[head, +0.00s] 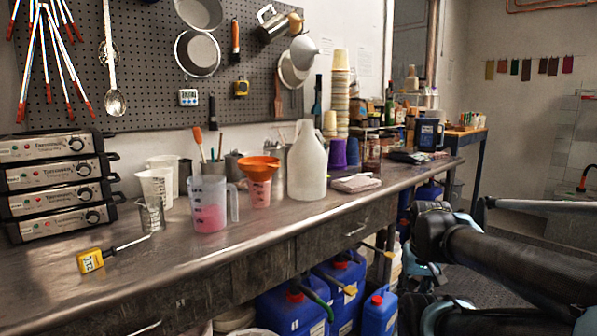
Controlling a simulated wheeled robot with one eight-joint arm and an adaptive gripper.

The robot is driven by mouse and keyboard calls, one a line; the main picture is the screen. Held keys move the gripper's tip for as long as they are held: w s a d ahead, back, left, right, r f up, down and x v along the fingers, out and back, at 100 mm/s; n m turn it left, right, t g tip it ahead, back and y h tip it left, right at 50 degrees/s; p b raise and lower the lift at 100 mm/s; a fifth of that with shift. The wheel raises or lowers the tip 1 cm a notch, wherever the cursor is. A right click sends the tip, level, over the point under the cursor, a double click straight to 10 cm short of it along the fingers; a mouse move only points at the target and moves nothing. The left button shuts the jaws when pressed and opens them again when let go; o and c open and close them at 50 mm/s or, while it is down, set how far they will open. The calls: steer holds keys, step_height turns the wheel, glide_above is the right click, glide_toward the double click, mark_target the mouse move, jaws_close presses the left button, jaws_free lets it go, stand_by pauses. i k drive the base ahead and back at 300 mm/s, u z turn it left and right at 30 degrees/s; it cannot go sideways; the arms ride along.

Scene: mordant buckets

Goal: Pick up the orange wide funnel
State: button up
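The orange wide funnel (258,165) is in the head view, on the metal workbench. It sits upright in the mouth of a small cup (260,193) with pinkish contents, and its spout is hidden inside that cup. A clear measuring jug (209,215) with pink liquid stands close to its left. A large white jug (307,170) stands close to its right. My dark arm shows at the right of the picture, well apart from the funnel. My gripper cannot be made out.
The workbench (330,211) has clear room along its front edge. A yellow digital thermometer (91,261) lies front left, near a small glass beaker (151,213). A folded cloth (356,183) lies right of the white jug. Blue canisters (296,312) stand below the bench.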

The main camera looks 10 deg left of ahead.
mark_target(256, 169)
steer(key=z, duration=0.3)
steer(key=k, duration=1.7)
steer(key=u, duration=0.9)
steer(key=i, duration=1)
steer(key=z, duration=0.05)
